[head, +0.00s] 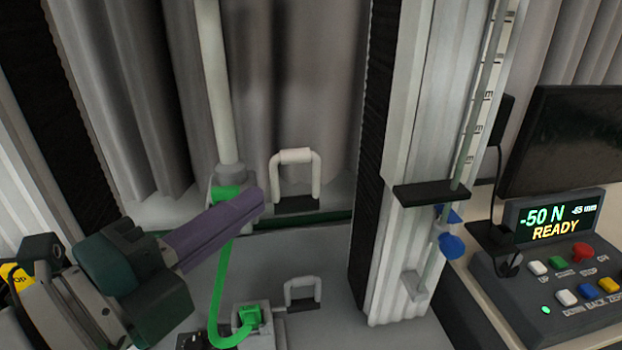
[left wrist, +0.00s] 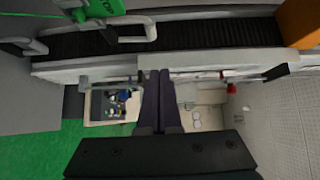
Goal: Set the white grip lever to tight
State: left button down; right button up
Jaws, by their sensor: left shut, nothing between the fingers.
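Two white U-shaped levers show in the head view. The upper lever (head: 296,157) stands upright on a dark base at the foot of the round white column. The lower lever (head: 301,281) sits beside a small box with a green connector. Which way either counts as tight cannot be read. My left gripper (head: 258,200) has purple fingers, shut and empty, pointing right. In the picture its tips lie left of and below the upper lever, apart from it. The shut fingers also show in the left wrist view (left wrist: 158,80). My right gripper is not in view.
A green cable (head: 219,290) hangs from the column's foot to the lower box. A ribbed upright (head: 400,150) with a scale and blue knobs (head: 452,246) stands right. Beyond it, a control panel display (head: 556,222) reads -50 N, READY. Grey curtains hang behind.

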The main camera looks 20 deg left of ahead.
pick_arm(q)
jog(key=shift+s+a+r, duration=0.1)
jog(key=shift+s+a, duration=0.05)
jog(key=shift+s, duration=0.6)
jog(key=shift+s+a+r, duration=0.1)
jog(key=shift+s+a, duration=0.05)
jog(key=shift+s, duration=0.6)
jog(key=s+a+f+n+g+y, duration=0.1)
jog(key=a+f+n+g+y, duration=0.45)
jog(key=n, duration=0.65)
jog(key=s+d+f+n+g+h, duration=0.3)
jog(key=s+d+n+g, duration=0.3)
jog(key=s+g, duration=0.45)
notch_tip(320, 180, up, 37)
jog(key=t+p, duration=0.2)
jog(key=p, duration=3.6)
jog(key=shift+s+a+r+y, duration=0.15)
jog(key=shift+s+a+y, duration=0.05)
jog(key=shift+s+y, duration=0.15)
